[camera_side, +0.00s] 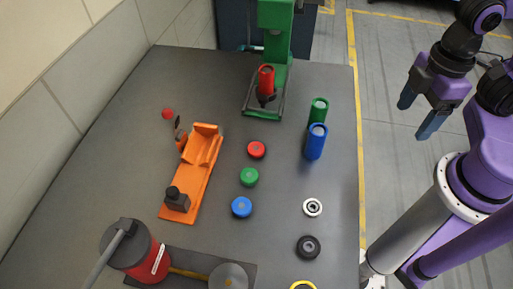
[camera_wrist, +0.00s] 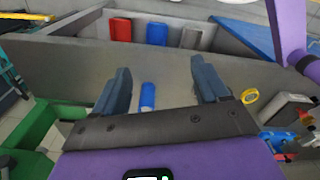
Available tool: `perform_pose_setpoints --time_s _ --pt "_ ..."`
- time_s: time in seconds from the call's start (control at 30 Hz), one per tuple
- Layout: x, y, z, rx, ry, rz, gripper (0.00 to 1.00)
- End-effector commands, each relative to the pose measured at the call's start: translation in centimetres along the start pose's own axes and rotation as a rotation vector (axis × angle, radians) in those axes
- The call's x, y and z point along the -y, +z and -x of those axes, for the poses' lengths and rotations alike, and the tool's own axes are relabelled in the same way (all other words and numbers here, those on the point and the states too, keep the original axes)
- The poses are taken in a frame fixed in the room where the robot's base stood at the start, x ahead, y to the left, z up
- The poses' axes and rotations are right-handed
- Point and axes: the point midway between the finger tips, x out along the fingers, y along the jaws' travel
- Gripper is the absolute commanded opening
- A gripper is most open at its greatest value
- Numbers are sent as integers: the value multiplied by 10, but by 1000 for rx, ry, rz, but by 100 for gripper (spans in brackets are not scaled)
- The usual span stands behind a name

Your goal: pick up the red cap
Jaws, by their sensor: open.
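The red cap (camera_side: 257,149) is a small round disc lying flat on the dark grey table (camera_side: 335,185), just right of the orange fixture. It heads a column with a green cap (camera_side: 249,176) and a blue cap (camera_side: 242,207). My gripper (camera_side: 417,116) is open and empty, raised at the right beyond the table's edge, well apart from the red cap. In the wrist view its two fingers (camera_wrist: 160,68) are spread wide with nothing held. I cannot make out the red cap in the wrist view.
A green press (camera_side: 275,30) holds a red cylinder (camera_side: 266,80). An orange fixture (camera_side: 200,165) lies left. White (camera_side: 312,207) and black (camera_side: 308,247) rings lie nearer. A red machine (camera_side: 130,250) stands front left.

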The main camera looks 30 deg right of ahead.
Motion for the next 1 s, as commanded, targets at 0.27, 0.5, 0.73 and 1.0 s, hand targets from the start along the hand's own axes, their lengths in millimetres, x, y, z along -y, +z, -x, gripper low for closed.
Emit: perform_pose_setpoints --time_s 0.27,0.5,0.73,1.0 --pt "0 0 0 0 0 0 74" --pt "0 0 0 0 0 0 57" --pt "0 0 1 0 0 0 57" --pt "0 -3 43 -10 0 1 57"
